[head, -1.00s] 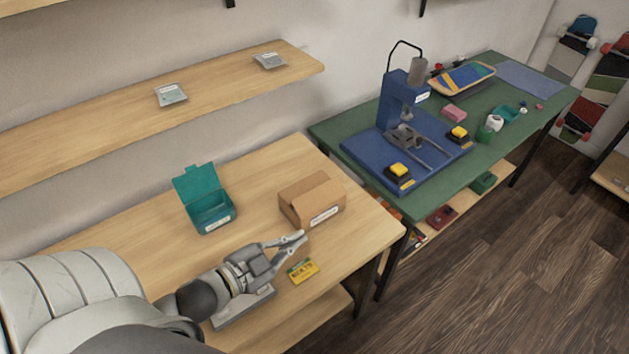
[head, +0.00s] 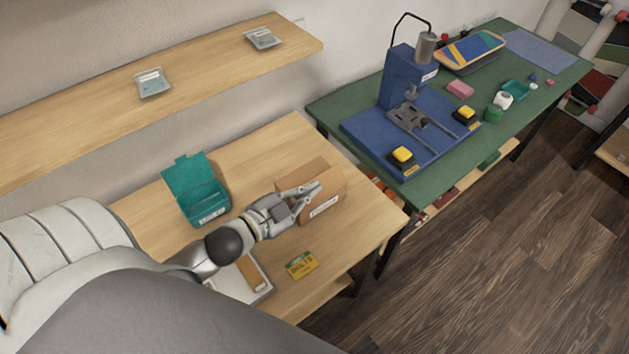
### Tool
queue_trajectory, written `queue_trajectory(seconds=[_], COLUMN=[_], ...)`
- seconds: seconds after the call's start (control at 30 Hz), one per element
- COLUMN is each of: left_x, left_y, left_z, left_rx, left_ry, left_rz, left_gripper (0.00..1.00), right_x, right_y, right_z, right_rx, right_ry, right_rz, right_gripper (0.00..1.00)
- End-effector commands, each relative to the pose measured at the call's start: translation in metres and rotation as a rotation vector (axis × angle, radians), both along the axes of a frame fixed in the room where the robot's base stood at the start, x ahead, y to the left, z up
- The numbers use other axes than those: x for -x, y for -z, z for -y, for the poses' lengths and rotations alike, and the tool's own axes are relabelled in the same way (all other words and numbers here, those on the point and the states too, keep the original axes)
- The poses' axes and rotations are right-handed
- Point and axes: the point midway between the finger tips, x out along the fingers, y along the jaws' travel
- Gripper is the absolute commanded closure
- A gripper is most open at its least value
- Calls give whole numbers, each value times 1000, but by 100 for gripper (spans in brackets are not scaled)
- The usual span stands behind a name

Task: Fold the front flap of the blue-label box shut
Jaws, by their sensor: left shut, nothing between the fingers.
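The brown cardboard box (head: 331,207) stands on the wooden table. Its front label looks pale; I cannot make out blue on it. My left gripper (head: 316,187) is shut and empty, with its fingertips at the top of the box, over its front side. The gripper hides part of the box's top and left side, so I cannot tell how the front flap lies or whether the fingers touch it. My right gripper is not in view.
A teal box (head: 208,208) with its lid up stands left of the gripper. A yellow bolts packet (head: 301,265) and a pale tray (head: 262,280) lie in front. The green bench (head: 335,107) with a blue press (head: 400,75) is to the right.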

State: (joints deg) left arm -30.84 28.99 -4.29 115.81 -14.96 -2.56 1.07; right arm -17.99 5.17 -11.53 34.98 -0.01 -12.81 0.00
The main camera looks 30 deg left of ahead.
Motion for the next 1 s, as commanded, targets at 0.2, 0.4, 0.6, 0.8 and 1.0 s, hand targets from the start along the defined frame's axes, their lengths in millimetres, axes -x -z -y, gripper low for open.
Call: queue_trajectory(seconds=[0.2,0.4,0.6,0.8,1.0], left_x=[-31,-47,-52,-53,-53], left_y=[4,21,36,42,42], left_z=[8,4,-6,-10,-10], left_rx=[1,-2,0,2,1], left_ry=[-1,-3,-1,0,0], left_rz=[2,-4,-2,-2,0], left_gripper=[100,100,100,100,100], right_x=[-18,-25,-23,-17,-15], right_y=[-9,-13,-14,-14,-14], right_z=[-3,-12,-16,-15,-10], right_rx=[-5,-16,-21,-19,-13], right_ry=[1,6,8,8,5], right_rz=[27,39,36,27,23], right_gripper=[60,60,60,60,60])
